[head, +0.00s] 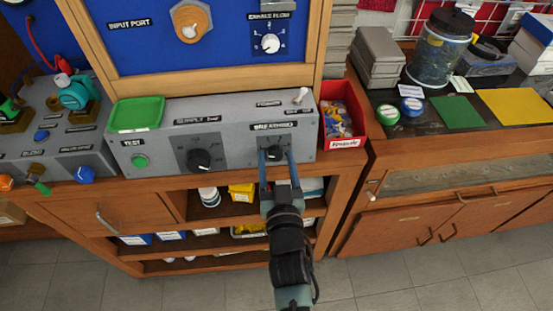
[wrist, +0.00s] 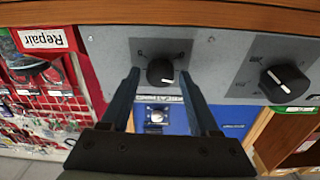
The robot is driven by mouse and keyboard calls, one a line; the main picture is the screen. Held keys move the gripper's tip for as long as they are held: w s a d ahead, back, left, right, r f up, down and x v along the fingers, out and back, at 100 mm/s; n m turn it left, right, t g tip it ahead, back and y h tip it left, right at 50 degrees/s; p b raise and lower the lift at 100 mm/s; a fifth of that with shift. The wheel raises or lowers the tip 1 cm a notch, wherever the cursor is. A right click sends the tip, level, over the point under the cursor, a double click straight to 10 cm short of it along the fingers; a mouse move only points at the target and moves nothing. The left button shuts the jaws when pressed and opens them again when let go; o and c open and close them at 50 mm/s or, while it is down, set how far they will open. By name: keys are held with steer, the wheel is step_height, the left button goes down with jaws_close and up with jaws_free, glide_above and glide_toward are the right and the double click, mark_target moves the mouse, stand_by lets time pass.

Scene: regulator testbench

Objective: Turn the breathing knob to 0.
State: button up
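The breathing knob (head: 275,153) is a small black dial on the front of the grey bench box, below the "BREATHING" label (head: 270,126). It also shows in the wrist view (wrist: 160,71), with a small white mark near its lower edge there. My gripper (head: 276,157) reaches the panel with its two blue fingers open, one on each side of the knob. In the wrist view, my gripper (wrist: 159,73) shows a gap between each finger and the knob. The scale numbers around the knob are too small to read.
A larger black knob (head: 200,160) sits left on the same panel, with a green button (head: 139,161) beyond it. A red bin (head: 341,115) stands to the right. A green tray (head: 137,114) and a small toggle (head: 300,96) are on top of the box.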

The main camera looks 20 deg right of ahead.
jaws_close()
steer(key=shift+r+n+p, duration=0.1)
steer(key=shift+n+p, duration=0.2)
steer(key=shift+p, duration=0.25)
steer(key=shift+r+n+y+p, duration=0.15)
steer(key=shift+n+y+p, duration=0.25)
steer(key=shift+p, duration=0.6)
steer(key=n+p, duration=0.3)
steer(key=n+y+p, duration=0.1)
steer(key=n+p, duration=0.1)
steer(key=n, duration=0.1)
steer(key=shift+d+n+p, duration=0.1)
steer(key=shift+n+p, duration=0.2)
steer(key=shift+n, duration=0.1)
steer(key=shift+f+n+y+p, duration=0.25)
steer(key=shift+n+y+p, duration=0.35)
steer(key=shift+n, duration=1.1)
